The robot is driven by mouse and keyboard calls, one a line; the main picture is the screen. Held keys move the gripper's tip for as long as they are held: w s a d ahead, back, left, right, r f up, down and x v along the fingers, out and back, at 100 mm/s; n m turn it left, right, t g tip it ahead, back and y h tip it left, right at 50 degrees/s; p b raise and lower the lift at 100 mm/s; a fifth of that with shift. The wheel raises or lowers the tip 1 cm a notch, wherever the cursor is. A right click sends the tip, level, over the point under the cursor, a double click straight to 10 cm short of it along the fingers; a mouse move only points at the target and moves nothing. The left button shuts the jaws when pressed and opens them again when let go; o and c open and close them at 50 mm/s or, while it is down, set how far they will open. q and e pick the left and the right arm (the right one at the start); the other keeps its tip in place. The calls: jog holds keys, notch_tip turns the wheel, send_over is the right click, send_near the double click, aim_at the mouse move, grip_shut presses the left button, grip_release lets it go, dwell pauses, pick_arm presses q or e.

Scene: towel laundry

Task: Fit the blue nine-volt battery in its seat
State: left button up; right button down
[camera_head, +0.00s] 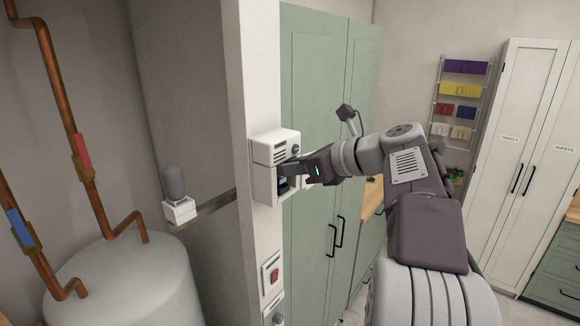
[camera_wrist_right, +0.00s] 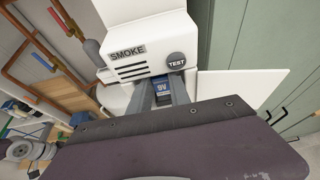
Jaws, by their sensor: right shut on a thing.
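The white smoke alarm box (camera_head: 272,147) is mounted on the narrow wall edge. In the right wrist view the alarm (camera_wrist_right: 131,59) shows SMOKE lettering, slots and a round TEST button (camera_wrist_right: 177,60). The blue battery marked 9V (camera_wrist_right: 162,88) is between the fingers of my right gripper (camera_wrist_right: 161,97), just below the alarm's front. In the head view my right gripper (camera_head: 287,175) reaches the alarm's lower half from the right. The fingers are shut on the battery. The seat is hidden behind the battery and fingers, so I cannot tell how deep the battery sits. My left gripper is out of view.
A white flap or panel (camera_wrist_right: 242,87) stands out beside the alarm in the wrist view. Below the alarm is a wall plate with a red switch (camera_head: 274,274). Green cabinets (camera_head: 312,100) stand behind. A white tank (camera_head: 125,285) and copper pipes (camera_head: 58,80) are at left.

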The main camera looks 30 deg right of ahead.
jog(key=shift+f+b, duration=0.7)
jog(key=shift+f, duration=0.2)
dwell(0.7)
dwell(0.3)
jog(key=c, duration=1.1)
grip_release()
jog(key=shift+s+d, duration=0.1)
